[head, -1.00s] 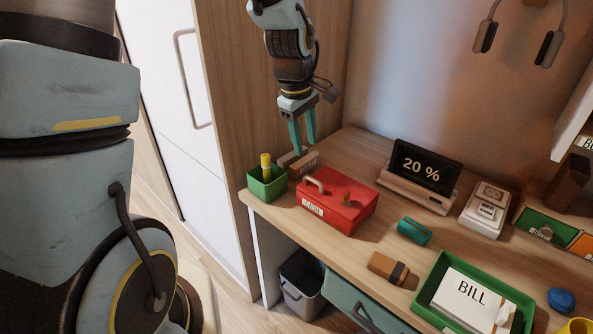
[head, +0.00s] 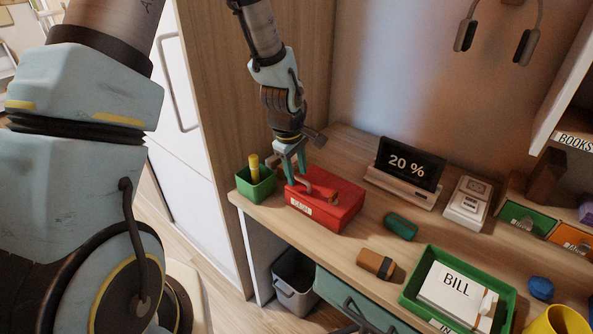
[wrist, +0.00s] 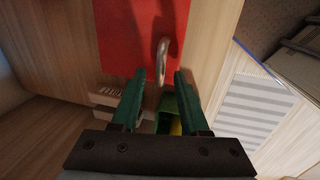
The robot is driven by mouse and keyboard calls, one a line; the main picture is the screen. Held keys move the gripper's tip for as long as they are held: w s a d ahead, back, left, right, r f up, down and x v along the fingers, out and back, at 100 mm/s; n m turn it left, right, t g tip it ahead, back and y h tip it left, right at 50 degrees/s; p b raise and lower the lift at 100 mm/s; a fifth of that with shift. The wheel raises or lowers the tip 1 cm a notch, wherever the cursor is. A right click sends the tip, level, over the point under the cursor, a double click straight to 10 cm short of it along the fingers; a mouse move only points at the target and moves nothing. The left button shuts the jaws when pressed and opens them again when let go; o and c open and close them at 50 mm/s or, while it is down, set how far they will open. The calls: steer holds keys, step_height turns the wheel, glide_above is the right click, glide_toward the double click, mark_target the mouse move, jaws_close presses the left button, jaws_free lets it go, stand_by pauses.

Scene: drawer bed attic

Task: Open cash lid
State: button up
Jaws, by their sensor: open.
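The red cash box (head: 330,211) stands on the desk near its left end, with its lid shut and a white label on its front. A metal handle (wrist: 162,60) sticks up from the lid. My gripper (head: 297,183) is down at the left part of the box, its green fingers by the handle. In the wrist view my gripper (wrist: 160,78) is open, with a finger on each side of the handle and gaps beside it. I cannot tell whether a finger touches the lid.
A green pen cup (head: 256,184) stands close left of the box. A teal object (head: 401,226) and a brown object (head: 376,264) lie to the right. A display (head: 408,165) stands behind. A green tray (head: 409,297) sits at the front right.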

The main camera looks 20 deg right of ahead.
jaws_close()
stand_by(1.4)
